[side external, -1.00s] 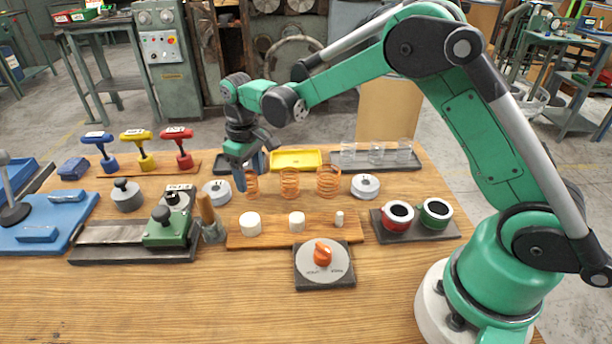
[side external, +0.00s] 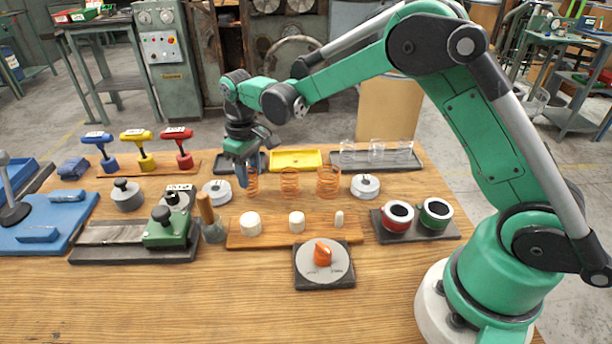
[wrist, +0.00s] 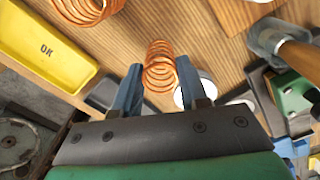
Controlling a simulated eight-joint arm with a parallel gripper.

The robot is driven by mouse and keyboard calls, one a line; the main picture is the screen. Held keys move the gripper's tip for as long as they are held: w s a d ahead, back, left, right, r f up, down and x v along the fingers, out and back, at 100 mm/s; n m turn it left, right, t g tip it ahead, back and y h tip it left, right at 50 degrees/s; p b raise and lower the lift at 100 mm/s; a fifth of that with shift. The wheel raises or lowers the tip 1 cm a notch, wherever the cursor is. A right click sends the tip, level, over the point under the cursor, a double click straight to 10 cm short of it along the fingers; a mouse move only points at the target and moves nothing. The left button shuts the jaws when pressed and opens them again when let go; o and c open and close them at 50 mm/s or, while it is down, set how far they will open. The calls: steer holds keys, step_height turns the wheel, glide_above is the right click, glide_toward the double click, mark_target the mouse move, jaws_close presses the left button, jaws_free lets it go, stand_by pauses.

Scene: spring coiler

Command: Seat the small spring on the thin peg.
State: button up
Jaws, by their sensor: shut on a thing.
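Three copper springs stand in a row in the side view. The small spring (side external: 252,183) is the leftmost, and my gripper (side external: 248,178) is at it from above, fingers pointing down. In the wrist view the small spring (wrist: 159,68) sits upright between the two blue fingers of my gripper (wrist: 159,63), which are shut on it. The thin peg (side external: 339,218) is a short white post at the right end of the wooden peg board (side external: 318,233), with nothing on it. It is nearer the camera and to the right of my gripper.
The middle spring (side external: 290,182) and the right spring (side external: 328,181) stand close to the right. A medium peg (side external: 297,221) and a thick peg (side external: 250,222) share the board. A yellow tray (side external: 296,160) lies behind. A dial (side external: 323,262) sits in front of the board.

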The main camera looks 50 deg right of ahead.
steer(key=shift+r, duration=0.3)
steer(key=shift+r, duration=0.1)
steer(key=shift+r, duration=2.45)
steer(key=shift+s+r, duration=0.1)
steer(key=shift+s+d+r, duration=0.15)
steer(key=shift+s+r, duration=0.05)
steer(key=shift+s, duration=0.1)
steer(key=s+d+r, duration=0.2)
steer(key=s, duration=0.7)
steer(key=s+d+r, duration=0.1)
steer(key=s+d, duration=0.1)
steer(key=s, duration=0.6)
steer(key=shift+s+a+f, duration=0.15)
steer(key=shift+f, duration=2.35)
